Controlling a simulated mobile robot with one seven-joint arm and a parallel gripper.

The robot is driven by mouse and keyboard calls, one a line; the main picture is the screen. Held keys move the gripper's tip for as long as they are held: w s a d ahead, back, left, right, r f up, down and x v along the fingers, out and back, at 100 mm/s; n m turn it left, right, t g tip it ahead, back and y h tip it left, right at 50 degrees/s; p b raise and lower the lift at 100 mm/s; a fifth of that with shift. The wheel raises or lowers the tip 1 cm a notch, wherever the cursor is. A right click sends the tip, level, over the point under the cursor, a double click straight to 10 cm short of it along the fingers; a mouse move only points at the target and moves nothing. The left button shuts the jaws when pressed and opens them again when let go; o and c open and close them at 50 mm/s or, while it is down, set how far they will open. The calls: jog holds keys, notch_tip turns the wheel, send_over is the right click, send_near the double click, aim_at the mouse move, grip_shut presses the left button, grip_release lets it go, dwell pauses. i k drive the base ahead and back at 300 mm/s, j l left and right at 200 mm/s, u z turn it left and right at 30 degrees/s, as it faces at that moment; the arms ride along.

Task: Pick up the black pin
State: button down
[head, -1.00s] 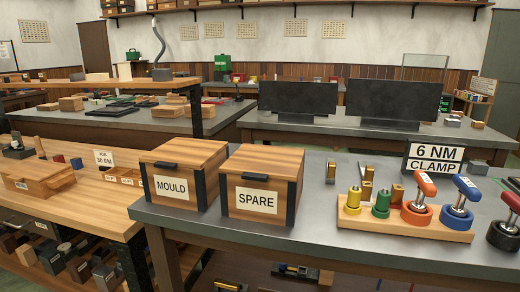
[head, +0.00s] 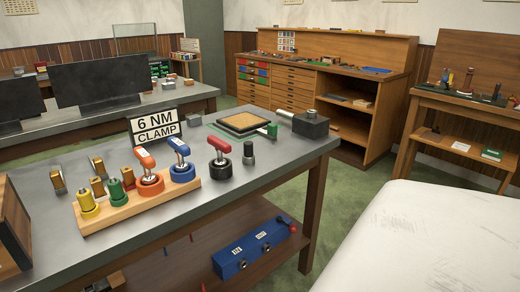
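A black-based piece with a red-topped handle (head: 220,158) stands upright on the grey bench, just right of the wooden rack. A short dark grey-black cylindrical pin (head: 248,153) stands upright to its right. Which of these two is the black pin, I cannot tell for sure. The wooden rack (head: 140,208) holds yellow (head: 88,200), green (head: 117,193), orange-red (head: 148,172) and blue (head: 181,160) pieces in a row. My gripper is not in view.
The grey bench (head: 235,200) has a clear front edge right of the rack. A blue box (head: 255,249) sits on the shelf below.

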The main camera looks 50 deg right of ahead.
aim_at(248, 148)
jog(key=z, duration=1.4)
